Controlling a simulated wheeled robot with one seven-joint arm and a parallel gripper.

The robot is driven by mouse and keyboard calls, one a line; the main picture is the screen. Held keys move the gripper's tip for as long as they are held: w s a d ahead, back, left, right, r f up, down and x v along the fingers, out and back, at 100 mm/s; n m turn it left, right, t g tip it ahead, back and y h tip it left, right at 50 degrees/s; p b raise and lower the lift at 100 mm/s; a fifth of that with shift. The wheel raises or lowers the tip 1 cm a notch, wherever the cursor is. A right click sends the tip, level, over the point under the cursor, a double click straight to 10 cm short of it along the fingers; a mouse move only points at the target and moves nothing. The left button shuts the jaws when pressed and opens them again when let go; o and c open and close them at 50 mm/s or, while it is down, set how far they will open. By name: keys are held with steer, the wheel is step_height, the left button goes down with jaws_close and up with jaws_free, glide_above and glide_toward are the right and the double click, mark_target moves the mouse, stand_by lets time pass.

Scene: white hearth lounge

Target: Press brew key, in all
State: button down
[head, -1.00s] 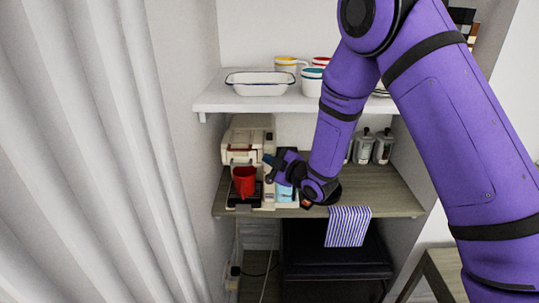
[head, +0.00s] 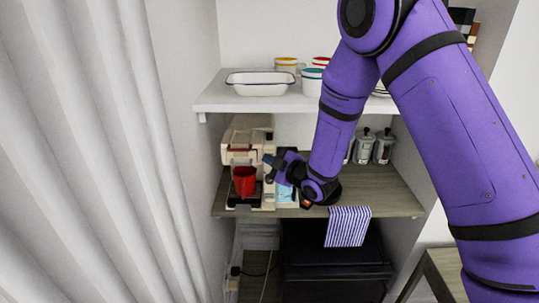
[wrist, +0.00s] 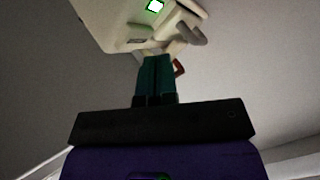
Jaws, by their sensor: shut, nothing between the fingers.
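The cream coffee machine (head: 247,140) stands at the left end of the wooden shelf, with a red cup (head: 244,181) under its front. My gripper (head: 268,168) is at the machine's right front, close to its side. In the wrist view my gripper's teal fingers (wrist: 155,62) are together and empty, pointing at the machine's pale body (wrist: 112,22). A green-lit square key (wrist: 155,6) shows on it at the top edge, beyond the fingertips. Whether the fingers touch the machine cannot be told.
A grey spout-like part (wrist: 190,34) is right of the fingers in the wrist view. An upper shelf (head: 222,104) holds a white dish (head: 260,88) and mugs. Bottles (head: 383,147) stand at the right rear. A striped cloth (head: 348,226) hangs over the front edge.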

steer(key=shift+w, duration=0.1)
steer(key=shift+w, duration=0.3)
steer(key=shift+w, duration=0.4)
stand_by(0.9)
steer(key=shift+s, duration=0.8)
steer(key=shift+s, duration=0.1)
steer(key=s, duration=0.5)
stand_by(0.4)
steer(key=shift+w+r, duration=0.15)
stand_by(0.3)
